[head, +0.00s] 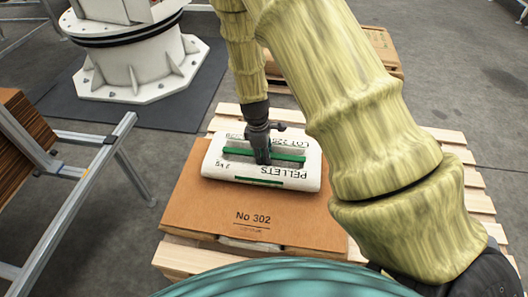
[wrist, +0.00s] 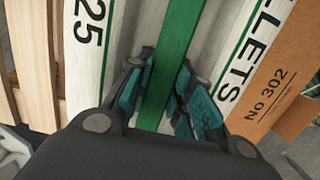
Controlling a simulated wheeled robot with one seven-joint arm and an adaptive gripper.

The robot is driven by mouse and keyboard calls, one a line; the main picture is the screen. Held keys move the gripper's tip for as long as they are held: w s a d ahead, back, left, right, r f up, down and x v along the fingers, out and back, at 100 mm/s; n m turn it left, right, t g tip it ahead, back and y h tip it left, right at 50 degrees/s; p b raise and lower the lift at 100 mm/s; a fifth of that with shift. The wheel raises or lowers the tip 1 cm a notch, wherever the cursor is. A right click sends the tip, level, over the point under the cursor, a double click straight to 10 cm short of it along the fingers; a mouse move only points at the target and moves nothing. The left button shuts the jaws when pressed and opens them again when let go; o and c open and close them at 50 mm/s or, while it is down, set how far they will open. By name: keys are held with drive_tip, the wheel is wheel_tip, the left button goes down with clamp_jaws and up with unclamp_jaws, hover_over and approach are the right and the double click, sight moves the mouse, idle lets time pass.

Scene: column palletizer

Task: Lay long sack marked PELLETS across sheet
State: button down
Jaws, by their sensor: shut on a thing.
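The long white sack marked PELLETS (head: 221,164) has green bands and lies over the brown cardboard sheet marked No 302 (head: 212,213), crosswise in the head view. I cannot tell whether its underside touches the sheet. My gripper (head: 262,160) is above the middle of the sack. In the wrist view, the teal fingers of my gripper (wrist: 157,100) are shut on the green middle band of the sack (wrist: 178,38). The sheet (wrist: 282,92) shows at the right there. My arm hides part of the sheet's right side in the head view.
The sheet lies on a wooden pallet (head: 185,259), with another sack's edge (head: 250,244) showing beneath its front. A metal frame with stacked brown sheets (head: 22,125) stands at left. A white machine base (head: 135,70) stands behind on a dark mat. Another pallet (head: 385,60) is behind my arm.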

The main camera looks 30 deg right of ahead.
drive_tip(key=shift+f, duration=0.4)
drive_tip(key=c, duration=1.3)
unclamp_jaws()
drive_tip(key=shift+f, duration=0.1)
drive_tip(key=r, duration=0.8)
drive_tip(key=a+r+p, duration=0.1)
drive_tip(key=r, duration=0.3)
drive_tip(key=shift+w+a, duration=0.1)
drive_tip(key=shift+w, duration=0.3)
drive_tip(key=shift+r, duration=0.1)
